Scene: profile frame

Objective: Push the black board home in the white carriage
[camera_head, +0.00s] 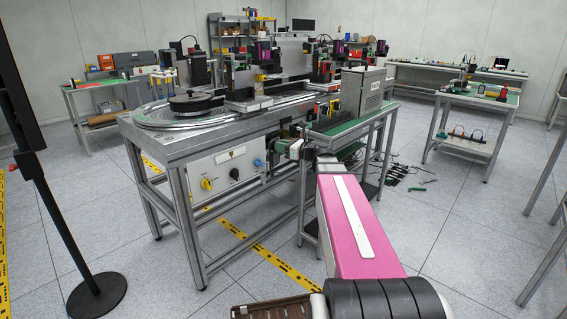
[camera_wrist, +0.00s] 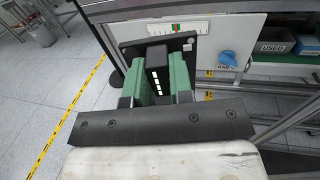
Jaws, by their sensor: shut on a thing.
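In the wrist view my gripper (camera_wrist: 161,66) is shut, its two green fingers on either side of a black block with a row of white squares. This block appears to be part of the black board (camera_wrist: 157,54). A wider dark plate shows just beyond the fingertips. A white strip with a green and red scale (camera_wrist: 178,28) is above that plate. I cannot tell whether it belongs to the white carriage, or how deep the board sits. In the head view my gripper (camera_head: 286,147) is at the right end of the machine's front; the board cannot be made out there.
A white panel (camera_head: 217,172) with knobs is left of my gripper. A blue lever (camera_wrist: 227,59) and a bin marked USED (camera_wrist: 273,46) are to the right in the wrist view. A side bench (camera_head: 343,126) stands close to my arm. A black post (camera_head: 62,200) stands at left.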

